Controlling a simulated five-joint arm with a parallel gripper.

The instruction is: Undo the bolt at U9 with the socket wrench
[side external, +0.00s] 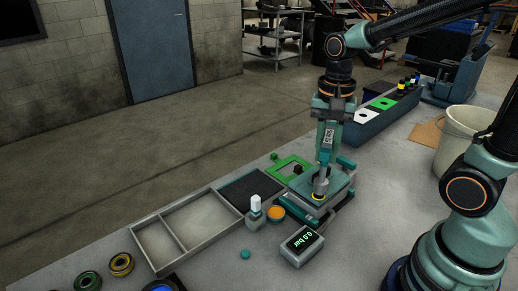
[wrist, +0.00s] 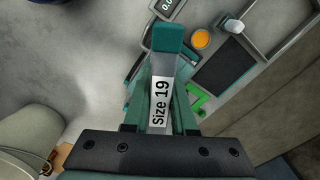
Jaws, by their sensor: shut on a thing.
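My gripper (side external: 329,118) is shut on the socket wrench (side external: 326,151), which stands upright below it. The lower end of the wrench is over a teal fixture (side external: 341,187) on the bench, beside a yellow ring (side external: 318,196). The bolt at U9 is hidden under the wrench, or too small to make out; no U9 mark is legible. I cannot tell whether the socket is seated on a bolt. The gripper also shows in the wrist view (wrist: 160,120).
A gauge reading 0.0 bar (side external: 302,246) stands in front of the fixture. Left of it are an orange disc (side external: 276,213), a white-topped bottle (side external: 256,207), a dark mat (side external: 250,188) and a divided grey tray (side external: 185,258). A green frame (side external: 283,166) lies behind. A pale bucket (side external: 463,140) stands right.

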